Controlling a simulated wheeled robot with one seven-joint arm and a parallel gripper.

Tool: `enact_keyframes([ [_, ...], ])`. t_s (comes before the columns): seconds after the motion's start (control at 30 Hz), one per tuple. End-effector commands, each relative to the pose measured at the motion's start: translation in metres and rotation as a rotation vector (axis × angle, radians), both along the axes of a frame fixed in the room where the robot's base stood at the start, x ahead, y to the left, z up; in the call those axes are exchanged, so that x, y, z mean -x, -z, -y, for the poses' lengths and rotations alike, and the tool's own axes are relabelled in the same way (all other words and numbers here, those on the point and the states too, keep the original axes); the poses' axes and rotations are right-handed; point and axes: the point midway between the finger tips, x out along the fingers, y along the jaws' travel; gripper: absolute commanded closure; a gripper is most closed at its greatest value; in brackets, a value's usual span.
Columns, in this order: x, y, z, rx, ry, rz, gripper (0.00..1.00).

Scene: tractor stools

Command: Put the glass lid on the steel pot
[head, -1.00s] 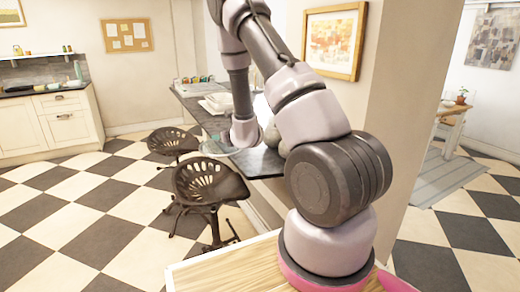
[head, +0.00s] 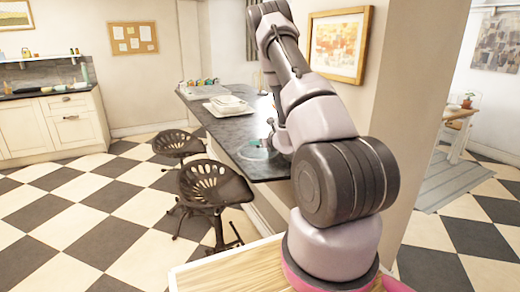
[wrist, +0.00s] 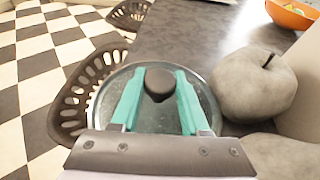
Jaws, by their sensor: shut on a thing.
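The glass lid (wrist: 205,105) is a round, clear disc with a pale rim and a dark knob (wrist: 159,84). My gripper (wrist: 160,76) has teal fingers on both sides of the knob and is shut on it. In the head view the lid (head: 258,151) shows at the near left edge of the dark counter, just below my gripper (head: 270,140). Whether it touches the counter is unclear. I cannot make out the steel pot in either view.
A grey apple-shaped ornament (wrist: 252,85) stands close right of the lid. An orange bowl (wrist: 291,14) is farther back on the counter (wrist: 190,35). White dishes (head: 228,104) sit farther along it. Two dark tractor stools (head: 212,183) (head: 178,143) stand left of the counter.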

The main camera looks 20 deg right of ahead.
Motion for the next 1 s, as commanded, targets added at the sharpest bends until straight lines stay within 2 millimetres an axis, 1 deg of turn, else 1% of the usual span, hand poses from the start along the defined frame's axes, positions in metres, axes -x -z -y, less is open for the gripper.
enact_keyframes([
  [0.03, 0.000, 0.008, 0.000, -0.001, 0.000, -0.003, 1.00],
  [0.17, 0.000, 0.028, 0.001, 0.000, 0.001, -0.002, 1.00],
  [0.2, 0.000, 0.030, 0.006, 0.001, 0.002, 0.000, 1.00],
  [0.27, 0.000, 0.032, 0.008, 0.000, 0.001, 0.001, 1.00],
  [0.57, -0.001, 0.034, 0.008, 0.000, 0.000, 0.001, 1.00],
  [0.6, 0.000, 0.035, 0.008, 0.000, 0.000, 0.000, 0.51],
  [0.67, 0.000, 0.034, 0.008, 0.000, 0.000, 0.000, 0.28],
  [0.7, 0.000, 0.034, 0.008, 0.000, 0.000, 0.000, 0.25],
  [1.0, 0.000, 0.033, 0.008, 0.000, 0.000, 0.000, 0.25],
])
